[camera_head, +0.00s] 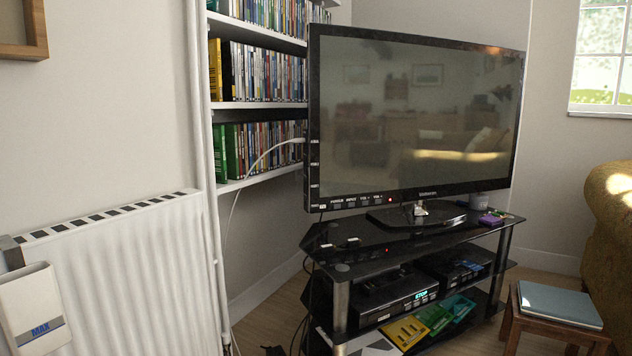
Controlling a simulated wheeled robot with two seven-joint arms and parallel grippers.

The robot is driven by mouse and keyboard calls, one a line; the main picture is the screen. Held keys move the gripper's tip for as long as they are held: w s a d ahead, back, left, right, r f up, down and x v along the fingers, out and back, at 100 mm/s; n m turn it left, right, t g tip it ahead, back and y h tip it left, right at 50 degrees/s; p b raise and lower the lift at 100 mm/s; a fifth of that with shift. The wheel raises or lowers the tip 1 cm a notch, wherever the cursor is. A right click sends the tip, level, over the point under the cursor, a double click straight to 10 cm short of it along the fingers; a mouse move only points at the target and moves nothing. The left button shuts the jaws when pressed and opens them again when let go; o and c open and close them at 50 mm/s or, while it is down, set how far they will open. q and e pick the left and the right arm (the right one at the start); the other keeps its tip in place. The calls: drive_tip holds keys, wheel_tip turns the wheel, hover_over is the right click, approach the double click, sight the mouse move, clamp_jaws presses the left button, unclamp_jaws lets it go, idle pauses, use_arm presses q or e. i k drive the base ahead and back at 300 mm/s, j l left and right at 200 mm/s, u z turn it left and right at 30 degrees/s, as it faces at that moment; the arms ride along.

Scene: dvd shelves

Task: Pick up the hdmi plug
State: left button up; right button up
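A thin white cable (246,172) arches up from the floor beside the radiator to the left edge of the television (415,120). Its upper end (297,141) meets the television's side at a row of labelled ports. This end looks like a plug, but it is too small to tell whether it is the hdmi plug. A small pale object (420,209) sits on the television's foot, and I cannot tell what it is. Neither of my grippers is in view.
A black glass stand (400,240) holds the television, with a lit player (395,298) and colourful cases (430,318) below. DVD shelves (255,106) stand behind. A white radiator (130,270) is at left. A wooden stool (545,328) and a mustard sofa (610,220) are at right.

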sight(327, 247)
drive_tip(key=k+j, duration=0.15)
drive_tip(key=i+l+z, duration=0.25)
drive_tip(key=i+l, duration=0.8)
